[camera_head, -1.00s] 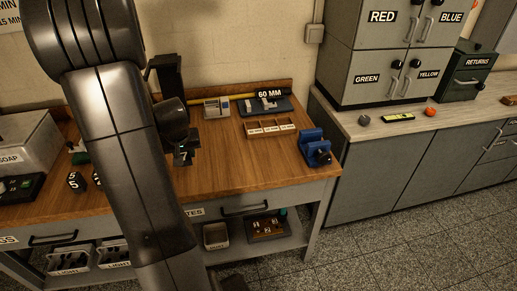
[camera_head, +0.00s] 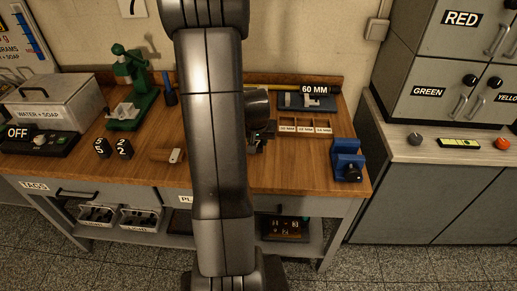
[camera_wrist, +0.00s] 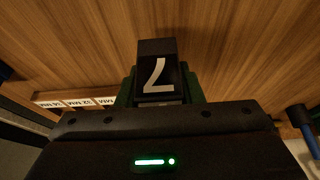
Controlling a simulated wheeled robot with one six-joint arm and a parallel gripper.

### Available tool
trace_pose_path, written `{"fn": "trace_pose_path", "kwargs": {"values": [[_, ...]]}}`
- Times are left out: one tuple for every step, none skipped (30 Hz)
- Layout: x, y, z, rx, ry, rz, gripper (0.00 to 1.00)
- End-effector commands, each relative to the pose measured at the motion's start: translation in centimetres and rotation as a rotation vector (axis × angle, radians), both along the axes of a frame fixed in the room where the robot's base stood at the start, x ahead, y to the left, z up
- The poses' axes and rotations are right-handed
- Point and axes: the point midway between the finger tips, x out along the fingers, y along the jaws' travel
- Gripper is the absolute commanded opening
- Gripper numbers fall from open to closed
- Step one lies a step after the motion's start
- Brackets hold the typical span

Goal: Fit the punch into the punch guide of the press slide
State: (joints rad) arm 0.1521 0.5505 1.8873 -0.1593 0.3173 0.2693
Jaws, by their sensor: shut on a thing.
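My gripper (camera_wrist: 158,92) is shut on a black punch (camera_wrist: 155,70) with a white 7 on its face; green finger pads show on both sides of it. In the head view my arm hides most of the gripper and punch, above the middle of the bench. The green press (camera_head: 130,80) stands at the back left of the bench, apart from the gripper. A pale metal piece (camera_head: 124,112) sits low at its front. The slide and punch guide are too small to make out. Two black punches, marked 5 (camera_head: 101,148) and 2 (camera_head: 123,148), stand in front of the press.
A water and soap box (camera_head: 50,108) and a device marked OFF (camera_head: 38,142) are left of the press. A labelled tray (camera_head: 305,130) and a blue vise (camera_head: 347,160) are at the right.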

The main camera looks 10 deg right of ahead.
Motion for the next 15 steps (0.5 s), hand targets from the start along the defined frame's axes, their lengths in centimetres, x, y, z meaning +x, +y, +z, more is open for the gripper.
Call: {"fn": "trace_pose_path", "kwargs": {"values": [[0.0,0.0,-0.7,0.001,0.002,0.0,0.0],[-0.1,0.0,-1.1,0.001,0.004,0.0,0.0],[-0.1,0.0,-1.8,0.001,0.004,-0.001,0.0],[-0.1,0.0,-2.3,0.001,0.004,0.0,0.0],[-0.1,0.0,-2.7,0.0,0.005,0.001,0.0],[-0.1,0.0,-3.1,0.001,0.003,-0.001,0.0],[-0.1,0.0,-3.4,0.001,0.002,-0.001,0.0],[0.0,0.0,-3.5,0.001,0.002,0.0,0.0],[0.0,0.0,-3.6,0.001,0.001,0.0,0.0],[0.0,0.0,-3.6,0.001,0.0,0.0,0.0],[0.0,0.0,-3.6,0.001,-0.001,0.0,0.0],[0.0,0.0,-3.6,0.001,-0.001,0.0,0.0],[0.0,0.0,-3.6,0.001,-0.001,0.0,0.0],[0.0,0.0,-3.6,0.001,-0.001,0.0,0.0],[0.0,0.0,-3.6,0.001,-0.001,0.0,0.0]]}}
